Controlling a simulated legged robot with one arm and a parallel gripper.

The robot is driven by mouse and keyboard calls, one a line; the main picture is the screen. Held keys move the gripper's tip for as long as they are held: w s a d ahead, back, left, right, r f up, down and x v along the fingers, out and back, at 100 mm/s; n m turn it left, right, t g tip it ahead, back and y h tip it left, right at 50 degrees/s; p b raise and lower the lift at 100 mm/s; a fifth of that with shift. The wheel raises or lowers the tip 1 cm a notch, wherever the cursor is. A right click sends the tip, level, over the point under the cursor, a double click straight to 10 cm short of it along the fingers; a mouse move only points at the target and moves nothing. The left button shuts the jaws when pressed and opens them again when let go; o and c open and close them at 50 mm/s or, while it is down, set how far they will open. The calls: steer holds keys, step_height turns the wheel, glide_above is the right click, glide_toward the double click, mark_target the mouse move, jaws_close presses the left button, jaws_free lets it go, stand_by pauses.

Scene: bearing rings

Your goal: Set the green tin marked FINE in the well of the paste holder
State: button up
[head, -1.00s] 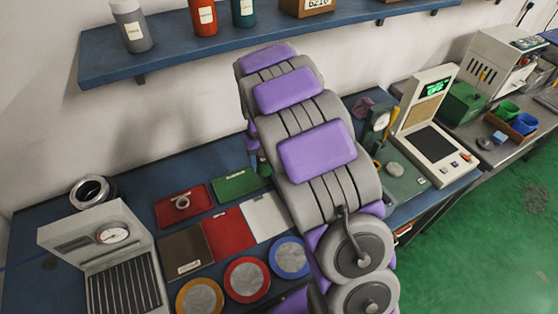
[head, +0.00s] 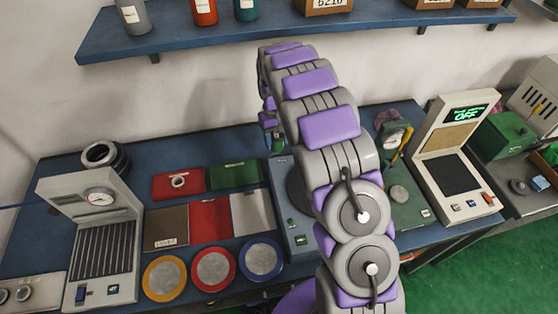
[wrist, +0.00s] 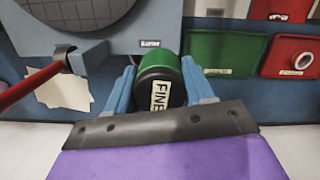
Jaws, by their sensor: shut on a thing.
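The green tin (wrist: 160,92) has a black end with a white label reading FINE, which faces the wrist camera. My gripper (wrist: 158,70) is shut on it, with one pale blue finger on each side of the tin.
Green (head: 233,176) and red (head: 179,185) trays lie left of my arm. A gauge press (head: 98,240) stands further left.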

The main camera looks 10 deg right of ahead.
steer(key=shift+n, duration=0.7)
steer(key=w+f, duration=0.1)
steer(key=f, duration=0.3)
steer(key=w+d+f, duration=0.1)
steer(key=w+f, duration=0.1)
steer(key=f, duration=0.2)
steer(key=w+d+f, duration=0.1)
steer(key=w+f, duration=0.1)
steer(key=f, duration=0.2)
steer(key=shift+b, duration=0.3)
steer(key=shift+a+f, duration=0.2)
steer(key=shift+f, duration=0.35)
steer(key=shift+a+f, duration=0.15)
steer(key=shift+f, duration=0.4)
steer(key=shift+a+f, duration=0.2)
steer(key=shift+a, duration=0.05)
steer(key=shift+d, duration=0.2)
steer(key=o, duration=1.2)
steer(key=shift+d, duration=0.2)
steer(key=shift+o, duration=0.2)
steer(key=shift+a, duration=0.15)
steer(key=shift+a, duration=0.1)
